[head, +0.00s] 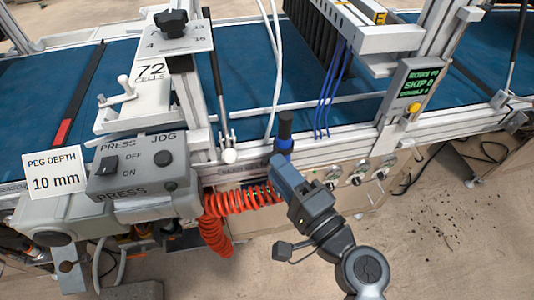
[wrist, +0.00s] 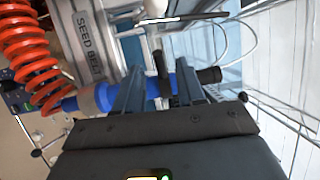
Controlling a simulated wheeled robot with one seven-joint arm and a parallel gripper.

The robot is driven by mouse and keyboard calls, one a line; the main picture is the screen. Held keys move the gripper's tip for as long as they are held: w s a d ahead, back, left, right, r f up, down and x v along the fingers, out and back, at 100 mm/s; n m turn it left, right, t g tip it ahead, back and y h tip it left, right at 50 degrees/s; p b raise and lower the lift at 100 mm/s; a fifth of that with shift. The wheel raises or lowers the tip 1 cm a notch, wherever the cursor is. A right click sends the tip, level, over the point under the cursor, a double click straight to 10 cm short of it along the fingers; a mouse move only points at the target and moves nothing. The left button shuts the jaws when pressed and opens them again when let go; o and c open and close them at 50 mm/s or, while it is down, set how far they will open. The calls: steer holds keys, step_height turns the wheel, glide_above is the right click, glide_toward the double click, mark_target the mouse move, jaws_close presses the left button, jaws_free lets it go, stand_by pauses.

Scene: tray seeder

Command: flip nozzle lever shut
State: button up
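A blue air nozzle (head: 284,146) with a black end (head: 285,122) stands upright at the front rail of the machine. It also lies across the wrist view, with its black end (wrist: 209,75) at right. A small dark piece, perhaps the lever (wrist: 160,66), sticks out from the blue body between my fingers. My gripper (head: 279,168) is right at the nozzle, and its jaws hide the lower part in the head view. In the wrist view the two fingers of my gripper (wrist: 160,90) are apart, with the nozzle crossing at their tips. I cannot tell whether they touch it.
An orange coiled hose (head: 238,200) hangs left of my gripper. The seed belt plate (wrist: 88,47) is close by in the wrist view. A grey press box (head: 135,165) stands at left, and a panel with dials (head: 357,178) sits right of my gripper. Open floor lies at lower right.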

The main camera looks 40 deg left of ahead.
mark_target(269, 156)
steer(key=shift+x, duration=2.25)
jaws_close()
